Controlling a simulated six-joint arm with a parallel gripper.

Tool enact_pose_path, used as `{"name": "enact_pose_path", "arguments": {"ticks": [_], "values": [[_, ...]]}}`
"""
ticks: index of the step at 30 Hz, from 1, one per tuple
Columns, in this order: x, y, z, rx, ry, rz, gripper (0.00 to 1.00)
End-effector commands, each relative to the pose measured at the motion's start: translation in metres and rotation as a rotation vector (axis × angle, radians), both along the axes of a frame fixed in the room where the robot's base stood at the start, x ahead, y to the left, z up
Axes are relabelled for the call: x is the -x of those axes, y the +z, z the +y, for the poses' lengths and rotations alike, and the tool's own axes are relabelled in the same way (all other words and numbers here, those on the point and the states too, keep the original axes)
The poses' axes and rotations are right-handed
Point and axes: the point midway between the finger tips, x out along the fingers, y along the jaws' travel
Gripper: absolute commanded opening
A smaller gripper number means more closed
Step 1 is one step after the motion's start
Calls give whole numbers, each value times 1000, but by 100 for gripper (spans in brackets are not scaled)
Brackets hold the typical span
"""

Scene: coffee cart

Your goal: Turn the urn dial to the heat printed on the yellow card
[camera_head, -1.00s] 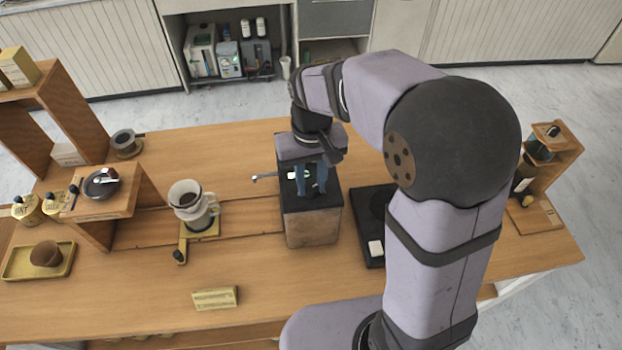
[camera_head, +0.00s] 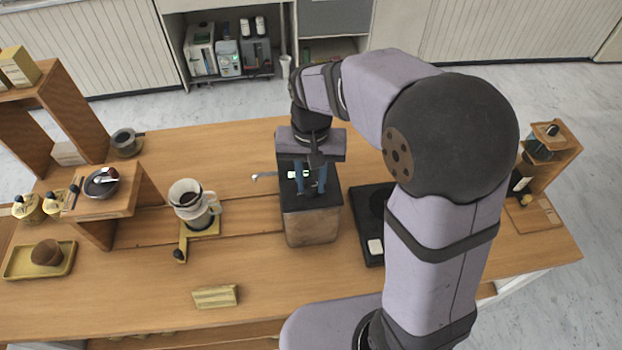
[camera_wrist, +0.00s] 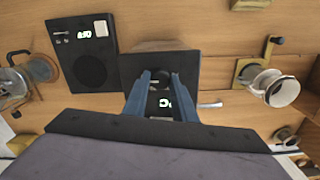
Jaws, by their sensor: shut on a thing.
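The urn (camera_head: 313,228) is a boxy, dark-topped container with a spigot (camera_head: 264,177) at its left. Its dial (camera_wrist: 161,79) is a dark round knob on the top face, seen in the wrist view. My gripper (camera_head: 312,191) points down over the urn top and is shut on the dial; its blue fingers (camera_wrist: 162,80) stand on either side of the knob. A lit display (camera_wrist: 165,103) on the urn top shows between the fingers, only partly readable. The yellow card (camera_head: 215,297) lies near the table's front edge; its print is too small to read.
A black scale (camera_head: 373,226) with a lit readout (camera_wrist: 93,31) stands right of the urn. A dripper on a carafe (camera_head: 192,207) stands left. A wooden shelf (camera_head: 112,205) is farther left. Table around the card is clear.

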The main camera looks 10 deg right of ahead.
Motion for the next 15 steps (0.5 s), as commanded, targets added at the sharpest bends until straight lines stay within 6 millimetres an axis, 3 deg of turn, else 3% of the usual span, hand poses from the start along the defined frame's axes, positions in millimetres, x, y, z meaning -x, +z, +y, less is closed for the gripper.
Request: {"name": "enact_pose_path", "arguments": {"ticks": [2,3,5,15], "values": [[-1,1,0,-1,0,-3,2],[-1,1,0,-1,1,-3,32],[-1,1,0,0,1,-3,43],[-1,2,0,-1,1,-2,43]]}}
